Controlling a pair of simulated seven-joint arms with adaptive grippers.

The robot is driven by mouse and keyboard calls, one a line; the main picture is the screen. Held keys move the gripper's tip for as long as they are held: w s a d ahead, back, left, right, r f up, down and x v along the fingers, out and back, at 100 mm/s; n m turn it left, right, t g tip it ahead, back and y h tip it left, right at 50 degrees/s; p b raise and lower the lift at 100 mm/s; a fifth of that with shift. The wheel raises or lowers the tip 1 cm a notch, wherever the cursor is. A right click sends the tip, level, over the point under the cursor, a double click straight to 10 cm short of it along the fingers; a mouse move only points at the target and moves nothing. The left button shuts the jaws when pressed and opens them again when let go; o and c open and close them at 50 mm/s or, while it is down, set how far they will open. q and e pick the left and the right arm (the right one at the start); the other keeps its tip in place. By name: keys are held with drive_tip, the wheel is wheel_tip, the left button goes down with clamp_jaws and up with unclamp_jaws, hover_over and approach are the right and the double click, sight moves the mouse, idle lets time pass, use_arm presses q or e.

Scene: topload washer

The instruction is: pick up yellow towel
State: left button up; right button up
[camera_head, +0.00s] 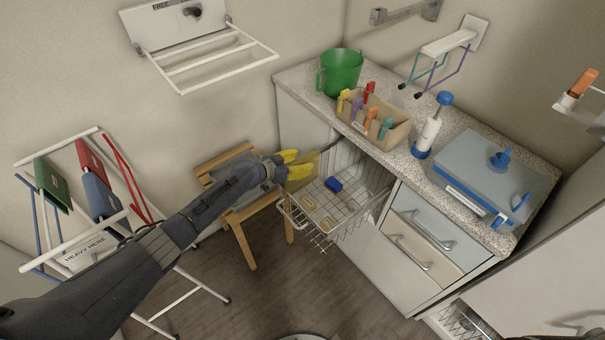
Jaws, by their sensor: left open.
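My left gripper (297,164) reaches in from the left, with two bright yellow fingers spread apart, beside the pulled-out wire basket. A dull yellow cloth-like patch (299,185), which looks like the yellow towel, shows just below and behind the fingers at the basket's back left side. The fingers hide part of it, and I cannot tell whether they touch it. My right gripper is not in view.
The wire basket (324,211) holds a blue item (333,184). A wooden chair (243,243) stands behind my left arm. A drying rack (75,240) with red, blue and green items is at left. The counter (300,79) holds a green bucket (341,70) and a peg box (392,137).

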use_arm(q)
drive_tip(key=shift+c, duration=0.3)
clamp_jaws()
drive_tip(key=shift+r, duration=0.15)
